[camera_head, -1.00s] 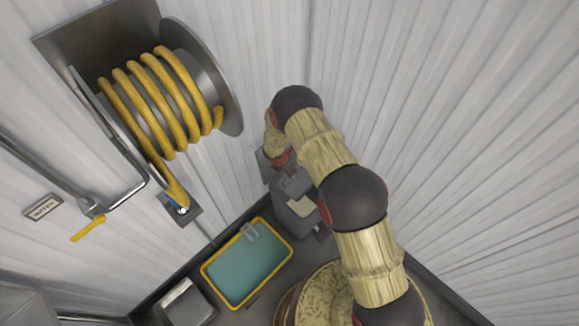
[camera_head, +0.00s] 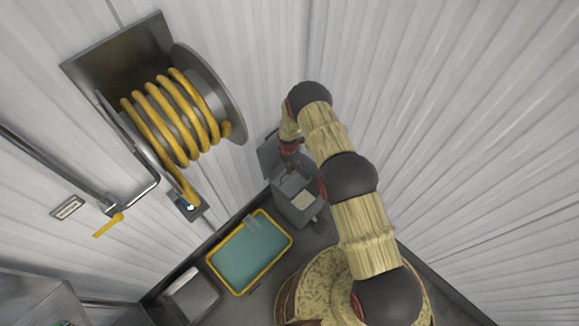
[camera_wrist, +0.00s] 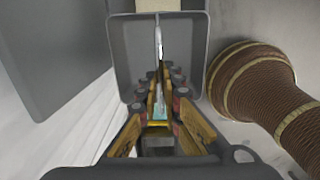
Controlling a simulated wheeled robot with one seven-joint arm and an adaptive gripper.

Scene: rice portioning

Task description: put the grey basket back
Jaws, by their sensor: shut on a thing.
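The grey basket (camera_wrist: 128,55) shows in the wrist view as an open square box straight ahead of my gripper (camera_wrist: 159,88). My fingers are shut on a thin pale upright part in its middle, which looks like its handle. In the head view my gripper (camera_head: 291,166) points down at the grey box (camera_head: 286,188) in the corner, partly hidden by my arm. A cream patch (camera_head: 303,201) shows at the box's front. I cannot tell whether the basket rests on anything below.
A grey panel (camera_head: 269,154) stands behind the box; it is large at left in the wrist view (camera_wrist: 55,50). A teal tray with a yellow rim (camera_head: 250,255) and a metal box (camera_head: 190,297) lie left. The hose reel (camera_head: 175,115) hangs on the wall above.

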